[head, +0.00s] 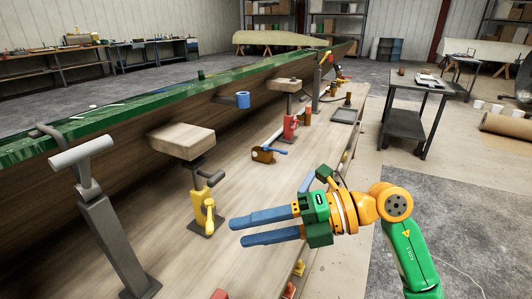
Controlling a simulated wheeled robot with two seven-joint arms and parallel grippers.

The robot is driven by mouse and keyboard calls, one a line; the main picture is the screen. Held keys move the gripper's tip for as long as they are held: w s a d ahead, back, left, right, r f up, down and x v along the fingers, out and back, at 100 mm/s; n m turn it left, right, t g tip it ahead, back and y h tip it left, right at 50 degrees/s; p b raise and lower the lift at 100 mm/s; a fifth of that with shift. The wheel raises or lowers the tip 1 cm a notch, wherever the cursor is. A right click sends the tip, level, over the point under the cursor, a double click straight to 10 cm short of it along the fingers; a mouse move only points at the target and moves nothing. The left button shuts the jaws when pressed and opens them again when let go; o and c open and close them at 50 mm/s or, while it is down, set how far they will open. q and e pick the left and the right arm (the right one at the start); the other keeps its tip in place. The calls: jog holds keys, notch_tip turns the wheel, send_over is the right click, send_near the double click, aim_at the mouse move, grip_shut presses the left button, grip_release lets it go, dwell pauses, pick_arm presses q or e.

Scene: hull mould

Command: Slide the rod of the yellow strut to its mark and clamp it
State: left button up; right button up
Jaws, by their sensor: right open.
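The yellow strut (198,210) stands upright on the wooden bench, left of centre in the head view. Its dark rod rises from the yellow body to a wooden pad (182,140) beneath the green-edged hull mould. A dark grey clamp part juts out to the right near the top of the body, and a yellow handle is on its right side. The mark on the rod is too small to make out. My right gripper (239,232) is open and empty, its two blue fingers pointing left, just right of the strut and apart from it. My left gripper is not in view.
A grey T-topped post (106,215) stands at the left. A red strut (290,126) with a wooden pad stands farther back. A dark cart (412,110) stands at right.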

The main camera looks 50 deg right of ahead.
jog(key=shift+s+d, duration=0.7)
jog(key=shift+s, duration=0.05)
jog(key=shift+p, duration=0.35)
jog(key=shift+c, duration=0.2)
